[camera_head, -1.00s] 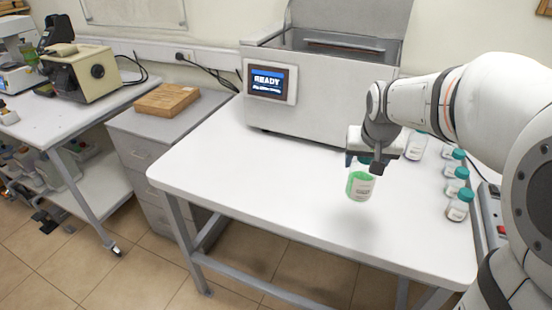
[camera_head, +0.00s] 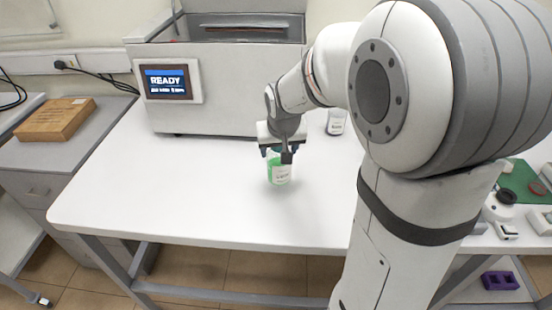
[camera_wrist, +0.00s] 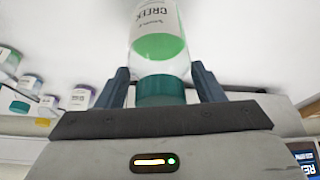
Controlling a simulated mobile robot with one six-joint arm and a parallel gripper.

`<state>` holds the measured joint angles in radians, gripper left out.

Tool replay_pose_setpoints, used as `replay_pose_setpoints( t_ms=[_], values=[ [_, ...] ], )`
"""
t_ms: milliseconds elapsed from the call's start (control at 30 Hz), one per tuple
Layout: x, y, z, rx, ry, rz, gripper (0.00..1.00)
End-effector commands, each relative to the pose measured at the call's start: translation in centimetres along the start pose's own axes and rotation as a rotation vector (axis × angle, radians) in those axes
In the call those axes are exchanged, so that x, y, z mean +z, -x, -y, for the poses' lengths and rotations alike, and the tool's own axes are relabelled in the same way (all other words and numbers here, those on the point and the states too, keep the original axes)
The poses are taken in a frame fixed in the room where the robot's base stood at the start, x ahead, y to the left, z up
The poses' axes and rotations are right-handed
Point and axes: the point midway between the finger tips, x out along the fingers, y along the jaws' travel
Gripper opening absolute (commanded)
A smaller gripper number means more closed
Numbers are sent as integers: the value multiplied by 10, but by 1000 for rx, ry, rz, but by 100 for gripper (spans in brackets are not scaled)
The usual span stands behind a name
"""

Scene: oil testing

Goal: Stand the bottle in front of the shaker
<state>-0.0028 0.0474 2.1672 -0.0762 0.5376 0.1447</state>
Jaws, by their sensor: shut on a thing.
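The bottle (camera_head: 280,174) is clear with green contents, a white label and a teal cap; it looks upright. In the wrist view the bottle (camera_wrist: 158,48) has its cap (camera_wrist: 160,90) between the two fingers. My gripper (camera_head: 278,152) is shut on the bottle at its cap end. The shaker (camera_head: 235,98) is the large pale box at the back of the white table, with its lid up and a screen reading READY. The bottle is in front of the shaker's right part, low over the table; I cannot tell whether its base touches.
The white table (camera_head: 170,205) is clear to the left of the bottle. Another bottle (camera_head: 336,121) stands behind, right of the shaker; several more (camera_wrist: 32,85) show in the wrist view. My arm hides much of the table's right side. A wooden block (camera_head: 55,120) lies on the left cabinet.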

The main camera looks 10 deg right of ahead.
Motion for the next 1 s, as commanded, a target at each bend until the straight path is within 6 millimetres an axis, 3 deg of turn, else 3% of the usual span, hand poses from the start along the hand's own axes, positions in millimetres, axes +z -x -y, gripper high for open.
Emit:
replay_pose_setpoints(
  t_ms=[267,667,700,933,1000],
  values=[
    [13,-32,1,0,1,1,8],
    [16,-38,1,-1,2,-2,8],
    [16,-37,1,-1,2,0,64],
    [16,-37,2,-1,3,0,83],
    [16,-37,2,-1,3,0,83]
  ],
)
